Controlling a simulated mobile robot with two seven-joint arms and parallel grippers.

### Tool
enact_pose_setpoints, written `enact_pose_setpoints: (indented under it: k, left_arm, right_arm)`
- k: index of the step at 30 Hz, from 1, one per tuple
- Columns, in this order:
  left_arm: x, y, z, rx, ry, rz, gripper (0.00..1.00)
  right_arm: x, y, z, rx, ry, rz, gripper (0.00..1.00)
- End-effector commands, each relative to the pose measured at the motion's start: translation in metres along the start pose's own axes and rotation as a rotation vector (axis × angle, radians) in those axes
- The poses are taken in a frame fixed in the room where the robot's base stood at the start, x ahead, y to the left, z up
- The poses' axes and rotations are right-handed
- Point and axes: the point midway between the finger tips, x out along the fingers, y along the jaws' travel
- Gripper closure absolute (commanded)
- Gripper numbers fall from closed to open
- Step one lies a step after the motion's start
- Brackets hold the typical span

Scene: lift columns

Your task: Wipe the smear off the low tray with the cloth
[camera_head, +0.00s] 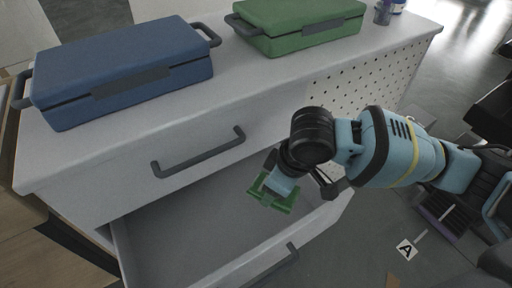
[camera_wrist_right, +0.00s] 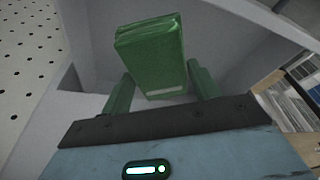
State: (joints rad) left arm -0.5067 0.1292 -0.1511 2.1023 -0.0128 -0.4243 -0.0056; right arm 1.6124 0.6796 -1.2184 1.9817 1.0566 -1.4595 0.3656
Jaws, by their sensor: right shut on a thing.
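My right gripper (camera_head: 271,199) hangs over the open lower drawer (camera_head: 190,235), near its right side. In the right wrist view, a thick green block-like piece (camera_wrist_right: 152,55), perhaps the folded cloth, sits between the green fingers of the gripper (camera_wrist_right: 160,88). It has a pale stripe on its lower edge. In the head view I cannot tell this piece from the green fingers. The drawer is the only low tray-like thing I see; its grey floor looks bare, and I make out no smear. My left gripper is not in view.
A blue case (camera_head: 120,75) and a green case (camera_head: 298,25) stand on the grey cabinet top (camera_head: 235,75). The closed upper drawer has a dark handle (camera_head: 198,155); the open drawer has another handle (camera_head: 275,268) at its front. A perforated panel (camera_head: 365,85) forms the cabinet's right side.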

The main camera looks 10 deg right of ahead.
Motion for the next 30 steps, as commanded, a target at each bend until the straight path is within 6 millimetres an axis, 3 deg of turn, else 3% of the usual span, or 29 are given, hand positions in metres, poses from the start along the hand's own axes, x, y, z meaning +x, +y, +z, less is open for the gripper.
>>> enact_pose_setpoints:
  k: [6,13,19,30]
  left_arm:
    - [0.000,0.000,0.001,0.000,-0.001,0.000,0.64]
    - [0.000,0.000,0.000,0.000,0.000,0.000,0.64]
    - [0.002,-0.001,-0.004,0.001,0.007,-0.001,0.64]
    - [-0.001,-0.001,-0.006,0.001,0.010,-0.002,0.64]
  right_arm:
    - [-0.051,0.020,0.028,0.365,0.004,0.108,0.57]
    - [-0.089,0.030,0.053,0.672,0.001,0.189,0.57]
    - [-0.102,0.032,0.063,0.788,0.000,0.218,0.57]
    - [-0.107,0.032,0.063,0.799,0.002,0.221,0.57]
